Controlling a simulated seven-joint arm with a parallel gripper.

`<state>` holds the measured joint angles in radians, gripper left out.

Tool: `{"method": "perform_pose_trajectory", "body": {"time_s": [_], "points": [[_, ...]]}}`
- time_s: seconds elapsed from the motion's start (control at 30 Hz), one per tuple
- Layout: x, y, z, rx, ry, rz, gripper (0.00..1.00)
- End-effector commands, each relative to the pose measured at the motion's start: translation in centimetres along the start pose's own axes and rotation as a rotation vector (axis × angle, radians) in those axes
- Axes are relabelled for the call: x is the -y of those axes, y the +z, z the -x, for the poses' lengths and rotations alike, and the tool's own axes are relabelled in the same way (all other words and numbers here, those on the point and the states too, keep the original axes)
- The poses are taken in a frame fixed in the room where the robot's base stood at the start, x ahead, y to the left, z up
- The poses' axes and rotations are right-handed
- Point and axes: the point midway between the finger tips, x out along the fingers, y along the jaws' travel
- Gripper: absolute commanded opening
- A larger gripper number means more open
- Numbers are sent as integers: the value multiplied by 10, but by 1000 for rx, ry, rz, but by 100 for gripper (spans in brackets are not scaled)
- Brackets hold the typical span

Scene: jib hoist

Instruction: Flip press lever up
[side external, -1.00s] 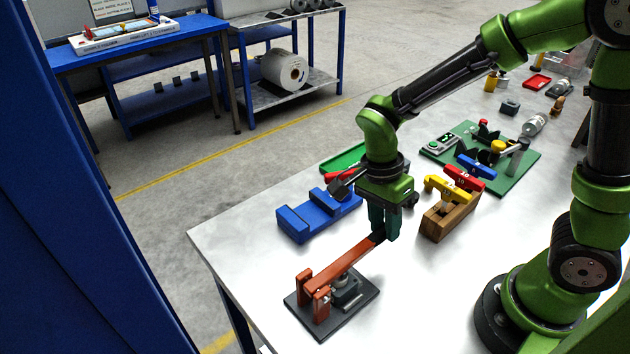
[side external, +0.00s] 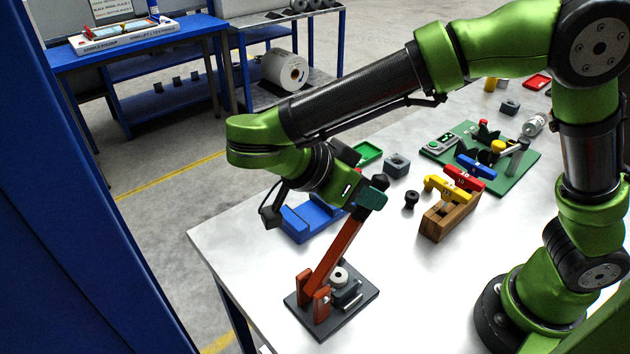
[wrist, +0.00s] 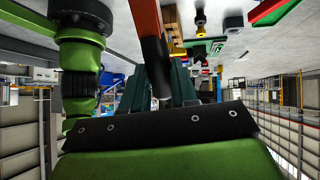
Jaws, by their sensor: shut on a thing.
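The press (side external: 333,300) stands on a dark base plate near the table's front left corner. Its orange-red lever (side external: 337,250) is hinged between two orange posts and slopes steeply up to the right, ending in a dark grip (side external: 380,181). My gripper (side external: 371,197) is shut on the lever's upper end, just below the tip of the grip. In the wrist view the lever (wrist: 146,18) runs down between the dark green fingers (wrist: 168,80). A round pale part (side external: 339,275) on the press shows below the raised lever.
A blue block fixture (side external: 300,226) lies behind the press, partly hidden by my wrist. A wooden block (side external: 449,218) with yellow and red clamps stands to the right, near a small black knob (side external: 411,198). A green board (side external: 520,165) holds several parts. The table right of the press is clear.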

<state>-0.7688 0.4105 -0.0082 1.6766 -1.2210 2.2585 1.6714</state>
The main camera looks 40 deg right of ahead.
Motion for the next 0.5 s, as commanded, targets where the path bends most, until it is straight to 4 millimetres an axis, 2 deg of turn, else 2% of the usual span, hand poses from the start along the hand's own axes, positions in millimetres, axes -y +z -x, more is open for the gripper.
{"method": "perform_pose_trajectory", "body": {"time_s": [0.2,0.5], "points": [[-4,6,23,-127,-6,-23,0],[-8,10,38,-223,-3,-41,0]]}}
